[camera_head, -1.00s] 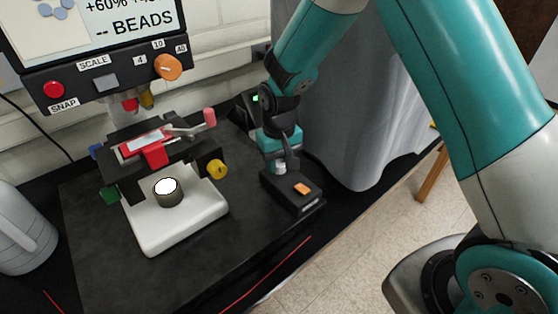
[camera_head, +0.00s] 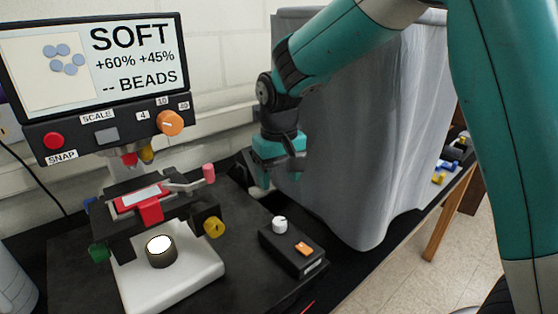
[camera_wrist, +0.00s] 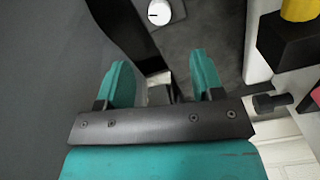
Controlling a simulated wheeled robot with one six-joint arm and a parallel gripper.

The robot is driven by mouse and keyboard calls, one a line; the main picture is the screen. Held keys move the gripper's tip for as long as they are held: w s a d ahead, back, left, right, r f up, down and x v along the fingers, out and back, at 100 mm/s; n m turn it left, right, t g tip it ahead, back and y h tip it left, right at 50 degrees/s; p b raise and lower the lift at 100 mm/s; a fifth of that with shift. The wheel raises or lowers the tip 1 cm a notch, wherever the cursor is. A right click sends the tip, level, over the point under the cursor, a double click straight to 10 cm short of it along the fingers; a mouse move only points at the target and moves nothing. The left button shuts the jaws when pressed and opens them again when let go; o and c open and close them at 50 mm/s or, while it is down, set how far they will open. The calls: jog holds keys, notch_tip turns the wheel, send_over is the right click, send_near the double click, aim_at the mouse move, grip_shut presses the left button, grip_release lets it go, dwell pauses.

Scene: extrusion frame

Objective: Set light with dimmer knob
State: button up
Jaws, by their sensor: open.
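The white dimmer knob (camera_head: 279,224) stands upright on a black control box (camera_head: 292,262), behind an orange switch (camera_head: 304,248). The knob also shows at the top of the wrist view (camera_wrist: 159,12), with a dark pointer mark. The round lamp (camera_head: 160,250) glows white on the microscope's white base. My gripper (camera_head: 262,186) is behind and above the box, clear of the knob. In the wrist view my gripper (camera_wrist: 162,76) has its two teal fingers apart with nothing held between them.
The screen (camera_head: 92,55) reads SOFT, +60% +45%, -- BEADS. The microscope stage (camera_head: 150,215), with a pink-tipped lever and a yellow knob, stands left of the box. A grey draped cover (camera_head: 350,150) is close to my arm on the right.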

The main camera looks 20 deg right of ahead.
jog(key=shift+r, duration=2.6)
